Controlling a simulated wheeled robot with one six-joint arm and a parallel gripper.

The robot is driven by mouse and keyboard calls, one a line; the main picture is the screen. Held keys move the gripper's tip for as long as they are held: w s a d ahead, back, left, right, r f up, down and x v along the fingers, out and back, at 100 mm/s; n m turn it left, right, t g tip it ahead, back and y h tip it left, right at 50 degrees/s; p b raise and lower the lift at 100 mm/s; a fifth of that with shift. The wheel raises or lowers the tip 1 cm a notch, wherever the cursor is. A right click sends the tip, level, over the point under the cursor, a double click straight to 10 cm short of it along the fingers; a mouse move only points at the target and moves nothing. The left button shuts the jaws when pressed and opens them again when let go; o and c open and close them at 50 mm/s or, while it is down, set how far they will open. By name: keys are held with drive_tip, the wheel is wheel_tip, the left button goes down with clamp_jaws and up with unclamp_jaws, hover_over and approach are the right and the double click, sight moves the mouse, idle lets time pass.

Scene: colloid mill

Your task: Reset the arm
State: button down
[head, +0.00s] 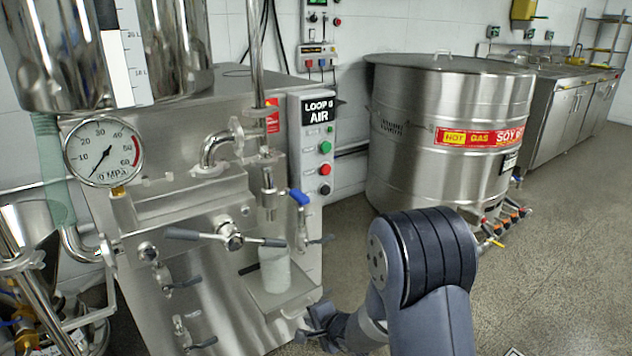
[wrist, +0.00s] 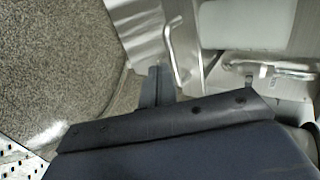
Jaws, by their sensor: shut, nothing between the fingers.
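My arm rises at the lower middle right of the head view, with its dark elbow (head: 435,262) bent high. From there the forearm drops to the left, partly hidden behind the upper link. My gripper (head: 312,326) is small and low, in front of the steel mill's lower right corner, shut and empty. In the wrist view a dark finger piece (wrist: 155,88) shows above a wide dark part of my own body that fills the lower half. I cannot tell whether the gripper touches the mill.
The steel mill (head: 190,225) stands at left with a pressure gauge (head: 103,152), levers and a white cup (head: 274,270) on a small shelf (head: 280,297). A blue-handled valve (head: 299,197) is above. A large steel tank (head: 450,130) stands behind. Grey floor (head: 570,240) is clear at right.

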drive_tip(key=s+d+f+p+v, duration=0.1)
drive_tip(key=p+v, duration=0.1)
drive_tip(key=v, duration=0.5)
drive_tip(key=s+f+p+v, duration=0.1)
drive_tip(key=f+p+v, duration=0.1)
drive_tip(key=v, duration=0.6)
drive_tip(key=w+d+r+n+h+p, duration=0.1)
drive_tip(key=w+r+n+h, duration=0.1)
drive_tip(key=w, duration=0.4)
drive_tip(key=w+d+r+n+h+p, duration=0.2)
drive_tip(key=w+n+h, duration=0.1)
drive_tip(key=w+n, duration=0.2)
drive_tip(key=shift+w+d+g+p, duration=0.3)
drive_tip(key=shift+w+d+g, duration=0.1)
drive_tip(key=shift+w, duration=0.5)
drive_tip(key=shift+s+r, duration=0.1)
drive_tip(key=shift+r, duration=0.1)
